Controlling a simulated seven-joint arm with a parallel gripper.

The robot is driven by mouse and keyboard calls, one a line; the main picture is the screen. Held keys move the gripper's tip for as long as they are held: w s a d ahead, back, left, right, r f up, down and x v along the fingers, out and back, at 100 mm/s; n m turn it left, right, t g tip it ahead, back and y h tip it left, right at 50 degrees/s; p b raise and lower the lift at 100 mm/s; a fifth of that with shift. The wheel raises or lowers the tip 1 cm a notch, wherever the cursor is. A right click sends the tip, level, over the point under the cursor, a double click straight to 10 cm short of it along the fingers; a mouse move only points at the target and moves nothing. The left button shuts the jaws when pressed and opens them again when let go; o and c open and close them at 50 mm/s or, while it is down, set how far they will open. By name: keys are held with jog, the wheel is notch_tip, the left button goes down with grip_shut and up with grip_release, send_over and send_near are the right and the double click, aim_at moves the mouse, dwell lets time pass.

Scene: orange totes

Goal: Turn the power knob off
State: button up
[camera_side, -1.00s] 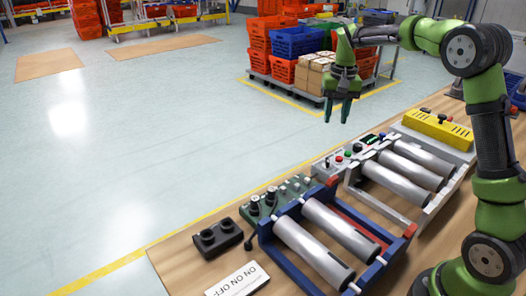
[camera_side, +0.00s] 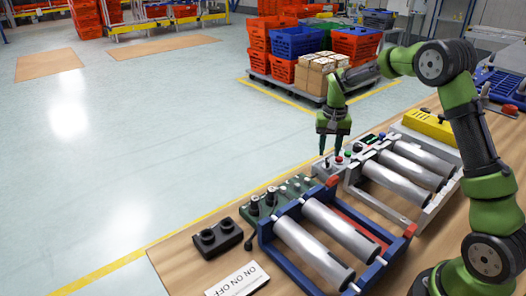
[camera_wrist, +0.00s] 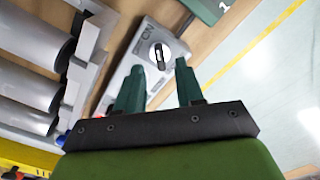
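The knob (camera_wrist: 159,55) is a dark bar on a round white dial, on a light grey panel (camera_wrist: 133,72) in the wrist view. Lettering that seems to read "ON" is beside the dial. My gripper (camera_wrist: 160,75) is open and empty, its two dark green fingers apart, with the knob just beyond the tips and between them. In the side view my gripper (camera_side: 333,151) points down over the near end of the grey panel (camera_side: 318,172). The knob is small there, and contact with it cannot be told.
A green panel (camera_side: 283,194) with black knobs stands beside a blue-framed roller unit (camera_side: 315,243). A black two-socket block (camera_side: 217,238) and a white ON/OFF sign (camera_side: 238,281) lie in front. Grey-framed rollers (camera_side: 400,182) and a yellow box (camera_side: 432,127) stand behind. Stacked totes (camera_side: 295,43) are farther off.

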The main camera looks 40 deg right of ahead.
aim_at(328, 159)
jog(key=shift+f, duration=1.6)
grip_shut()
